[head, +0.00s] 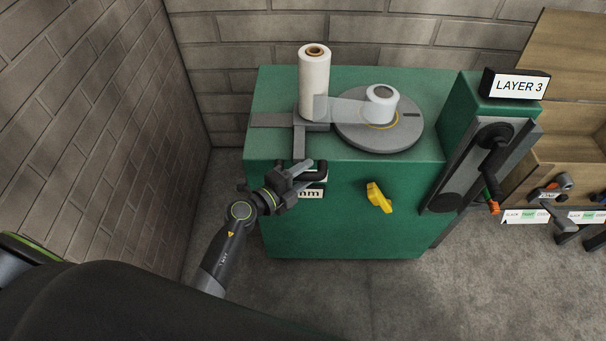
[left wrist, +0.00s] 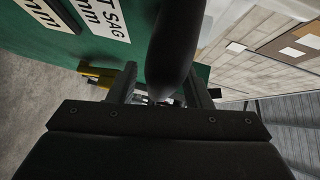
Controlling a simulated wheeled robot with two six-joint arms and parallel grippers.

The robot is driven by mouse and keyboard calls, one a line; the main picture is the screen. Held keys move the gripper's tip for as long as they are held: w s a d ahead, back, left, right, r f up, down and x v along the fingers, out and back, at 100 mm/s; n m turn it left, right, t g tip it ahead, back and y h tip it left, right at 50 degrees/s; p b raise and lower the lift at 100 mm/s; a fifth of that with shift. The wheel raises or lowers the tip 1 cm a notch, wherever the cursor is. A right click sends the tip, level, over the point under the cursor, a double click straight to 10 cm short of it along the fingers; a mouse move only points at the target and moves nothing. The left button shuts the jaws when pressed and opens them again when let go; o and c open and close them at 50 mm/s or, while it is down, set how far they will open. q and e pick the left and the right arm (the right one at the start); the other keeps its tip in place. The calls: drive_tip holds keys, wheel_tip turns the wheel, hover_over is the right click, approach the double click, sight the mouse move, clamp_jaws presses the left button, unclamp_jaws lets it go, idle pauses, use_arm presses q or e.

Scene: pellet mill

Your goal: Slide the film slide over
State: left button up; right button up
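The film slide is a grey bracket (head: 300,142) on the left of the green machine's top, beside the upright white film roll (head: 314,82). A black bar handle (head: 314,171) sticks out at its front edge; it also shows large in the left wrist view (left wrist: 176,50). My left gripper (head: 304,181) is at this handle, in front of the machine. In the left wrist view its two fingers (left wrist: 158,92) stand apart, with the handle reaching in between or just above them and a gap on its left side. I cannot tell whether they touch it. My right gripper is not in view.
A yellow knob (head: 379,198) and a partly hidden label are on the green front. A crank (head: 492,165) and "LAYER 3" sign (head: 516,85) stand right. A brick wall (head: 90,120) is at left.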

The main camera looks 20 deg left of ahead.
use_arm(q)
clamp_jaws()
drive_tip(key=shift+a, duration=0.1)
drive_tip(key=s+a, duration=0.2)
drive_tip(key=a, duration=0.6)
drive_tip(key=shift+s+a, duration=0.25)
drive_tip(key=shift+a, duration=0.15)
drive_tip(key=shift+c, duration=0.9)
unclamp_jaws()
drive_tip(key=shift+a, duration=0.1)
drive_tip(key=shift+o, duration=1.3)
drive_tip(key=shift+s+a, duration=0.1)
drive_tip(key=shift+a, duration=0.05)
drive_tip(key=shift+d, duration=0.2)
